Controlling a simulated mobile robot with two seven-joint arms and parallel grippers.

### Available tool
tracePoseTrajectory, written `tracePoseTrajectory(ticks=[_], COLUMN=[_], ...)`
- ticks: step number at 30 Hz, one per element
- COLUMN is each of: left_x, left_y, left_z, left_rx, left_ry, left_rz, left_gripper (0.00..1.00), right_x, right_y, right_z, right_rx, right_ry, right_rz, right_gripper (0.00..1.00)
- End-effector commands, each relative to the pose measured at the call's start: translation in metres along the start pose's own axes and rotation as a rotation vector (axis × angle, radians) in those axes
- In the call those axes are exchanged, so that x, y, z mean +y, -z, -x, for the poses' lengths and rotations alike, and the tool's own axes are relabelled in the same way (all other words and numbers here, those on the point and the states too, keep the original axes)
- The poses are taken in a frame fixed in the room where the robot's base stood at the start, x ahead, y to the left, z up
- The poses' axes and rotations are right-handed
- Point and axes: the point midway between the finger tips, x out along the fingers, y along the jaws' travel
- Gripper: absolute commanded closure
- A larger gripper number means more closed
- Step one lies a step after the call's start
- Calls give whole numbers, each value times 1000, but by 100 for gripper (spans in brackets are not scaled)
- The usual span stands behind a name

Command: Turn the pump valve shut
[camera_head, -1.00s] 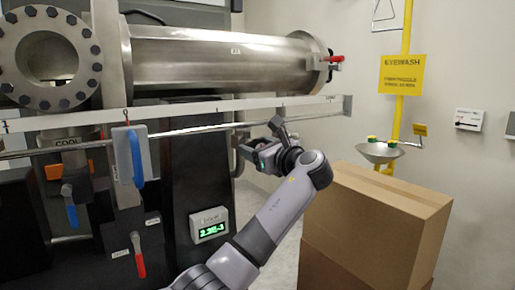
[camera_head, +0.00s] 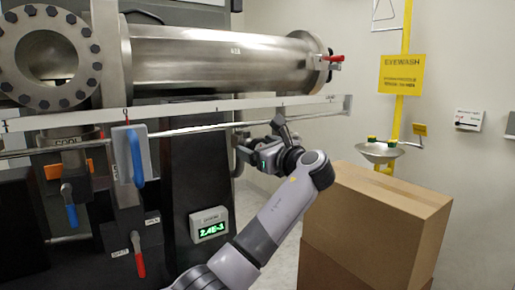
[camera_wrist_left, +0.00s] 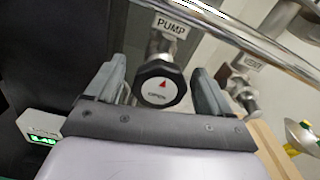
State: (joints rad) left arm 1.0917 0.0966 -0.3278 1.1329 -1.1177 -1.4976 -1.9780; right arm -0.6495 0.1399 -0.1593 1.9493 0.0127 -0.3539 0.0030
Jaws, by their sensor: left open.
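The pump valve knob (camera_wrist_left: 160,84) is a round black handle with a white face, a red arrow and small lettering that seems to read OPEN. It sits under the PUMP label (camera_wrist_left: 170,25) in the left wrist view. My left gripper (camera_wrist_left: 158,68) is open, with one finger on each side of the knob. A narrow gap seems to show at each side; contact is hard to judge. In the head view my left gripper (camera_head: 262,142) is at the lower rail, where it hides the knob. My right gripper is in neither view.
A second valve (camera_wrist_left: 245,95) labelled VENT is close right of the gripper. The metal rail (camera_head: 200,128) runs just above. Cardboard boxes (camera_head: 385,210) stand right of my arm. A gauge (camera_head: 209,226) with green digits is below left.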

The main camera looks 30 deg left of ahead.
Motion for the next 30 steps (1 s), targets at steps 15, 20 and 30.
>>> tracePoseTrajectory(ticks=[15,20,30], left_x=[0,0,0], left_y=[1,1,1], left_z=[66,67,67], left_rx=[1,1,1], left_ry=[1,0,0], left_rz=[-1,-1,-1], left_gripper=[18,18,18], right_x=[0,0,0], right_y=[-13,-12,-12], right_z=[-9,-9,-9], right_rx=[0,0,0], right_ry=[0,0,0], right_rz=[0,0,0], right_gripper=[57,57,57])
